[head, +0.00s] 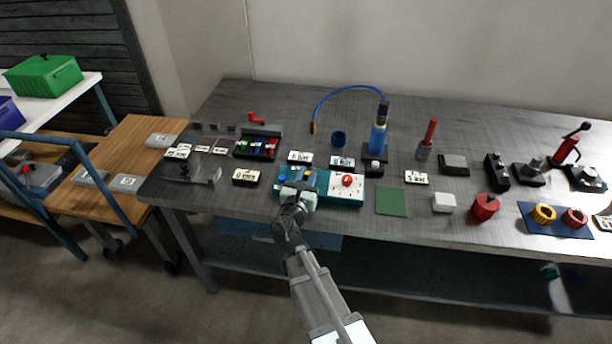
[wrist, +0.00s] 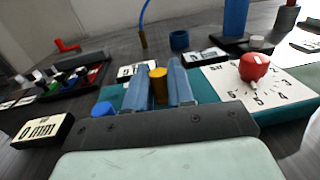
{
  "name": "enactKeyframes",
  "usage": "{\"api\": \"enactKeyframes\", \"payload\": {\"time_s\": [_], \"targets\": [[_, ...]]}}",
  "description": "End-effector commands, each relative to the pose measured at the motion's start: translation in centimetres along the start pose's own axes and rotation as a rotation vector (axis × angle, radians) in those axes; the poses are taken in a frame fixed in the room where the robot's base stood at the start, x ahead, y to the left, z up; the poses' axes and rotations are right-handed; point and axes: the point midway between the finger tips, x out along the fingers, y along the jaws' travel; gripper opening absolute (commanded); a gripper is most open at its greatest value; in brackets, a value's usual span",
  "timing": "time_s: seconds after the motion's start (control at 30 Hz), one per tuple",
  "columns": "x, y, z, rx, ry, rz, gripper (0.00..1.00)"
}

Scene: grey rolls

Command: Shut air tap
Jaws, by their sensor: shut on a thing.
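A teal base (head: 328,203) with a white numbered dial plate (head: 341,193) lies at the bench's front edge. My gripper (head: 297,178) is over its left part. In the wrist view, the two blue fingers of my gripper (wrist: 159,72) are shut on a short brass-yellow cylinder (wrist: 158,88), which stands upright between them. A blue round knob (wrist: 103,108) sits just left of the fingers. A red knob (wrist: 254,68) is on the dial plate to the right, apart from my gripper. No label names the air tap; the cylinder's lower end is hidden by my gripper.
A blue hose (head: 345,90) arcs behind, near a blue cylinder (head: 378,138). A tray of coloured blocks (head: 257,146) and a number plate (head: 246,177) lie left. A green mat (head: 391,202) and a red weight (head: 484,207) are right.

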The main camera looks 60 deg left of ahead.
Motion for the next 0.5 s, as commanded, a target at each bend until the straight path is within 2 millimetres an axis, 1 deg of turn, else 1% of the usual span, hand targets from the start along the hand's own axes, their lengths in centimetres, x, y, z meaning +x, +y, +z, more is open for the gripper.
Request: {"api": "enactKeyframes", "payload": {"time_s": [0.03, 0.2, 0.5], "targets": [[-0.12, -0.56, 0.13, -0.001, -0.002, 0.029, 0.00], [-0.08, -1.06, 0.23, 0.000, -0.006, 0.140, 0.00], [-0.01, -1.36, 0.35, 0.002, -0.010, 0.263, 0.00]]}}
